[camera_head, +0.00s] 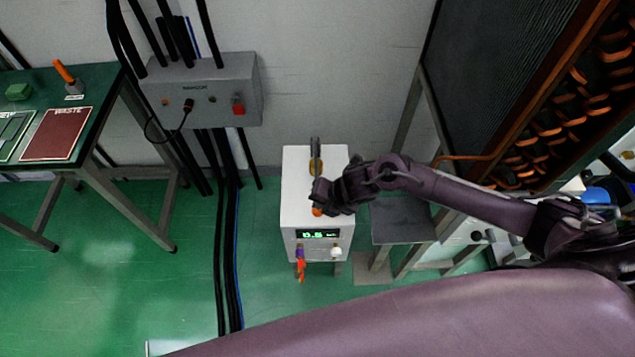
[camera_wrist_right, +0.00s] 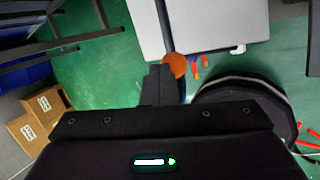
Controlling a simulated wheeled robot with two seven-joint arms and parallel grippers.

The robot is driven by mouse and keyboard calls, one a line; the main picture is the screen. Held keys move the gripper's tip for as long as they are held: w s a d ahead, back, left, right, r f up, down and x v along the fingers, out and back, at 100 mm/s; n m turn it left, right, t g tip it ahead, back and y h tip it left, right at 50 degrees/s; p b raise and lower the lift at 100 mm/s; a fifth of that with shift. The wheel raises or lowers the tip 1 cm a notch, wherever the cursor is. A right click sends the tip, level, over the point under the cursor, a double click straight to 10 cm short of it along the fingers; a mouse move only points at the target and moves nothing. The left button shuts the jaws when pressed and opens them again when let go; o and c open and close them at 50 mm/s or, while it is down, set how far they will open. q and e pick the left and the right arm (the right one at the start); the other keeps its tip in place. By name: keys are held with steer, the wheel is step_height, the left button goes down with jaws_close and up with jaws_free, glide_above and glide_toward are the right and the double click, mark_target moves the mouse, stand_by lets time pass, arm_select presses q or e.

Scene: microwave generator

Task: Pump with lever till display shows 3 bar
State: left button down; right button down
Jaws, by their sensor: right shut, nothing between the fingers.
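The white pump box (camera_head: 296,180) stands on the green floor in the middle of the head view. Its green-lit display (camera_head: 318,234) reads about 0.5 bar; the last digit is hard to make out. The lever's orange knob (camera_head: 317,211) shows just below my right gripper (camera_head: 318,194), which hides much of the lever. In the right wrist view the orange knob (camera_wrist_right: 176,66) is at the tips of my shut, empty right fingers (camera_wrist_right: 160,78), at the end of a dark rod (camera_wrist_right: 164,25). I cannot tell if they touch. My left gripper is out of view.
An orange-red handle (camera_head: 300,270) and a white knob (camera_head: 336,252) sit on the box front. A grey stand (camera_head: 400,218) is close on the right. Black cables (camera_head: 230,270) run along the floor at left. A green table (camera_head: 95,95) stands far left.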

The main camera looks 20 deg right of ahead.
steer(key=shift+s+a+f+b, duration=0.1)
steer(key=shift+s+f+b, duration=0.2)
steer(key=shift+f, duration=0.15)
steer(key=shift+s+f+b, duration=0.15)
steer(key=shift+f+b, duration=0.15)
steer(key=shift+f, duration=0.15)
stand_by(0.8)
steer(key=shift+r, duration=0.1)
stand_by(0.4)
steer(key=w+r+p, duration=0.2)
steer(key=r+p, duration=0.1)
steer(key=r, duration=0.2)
steer(key=w+d+r+p, duration=0.1)
steer(key=w+r+p, duration=0.1)
steer(key=r+p, duration=0.2)
steer(key=shift+w+d+r, duration=0.15)
steer(key=shift+w+r, duration=0.2)
steer(key=shift+r, duration=0.4)
stand_by(0.4)
steer(key=r+p, duration=0.1)
steer(key=w+r+p, duration=0.1)
steer(key=r, duration=0.1)
steer(key=w+r+p, duration=0.1)
steer(key=shift+d+r, duration=0.25)
stand_by(0.4)
stand_by(0.6)
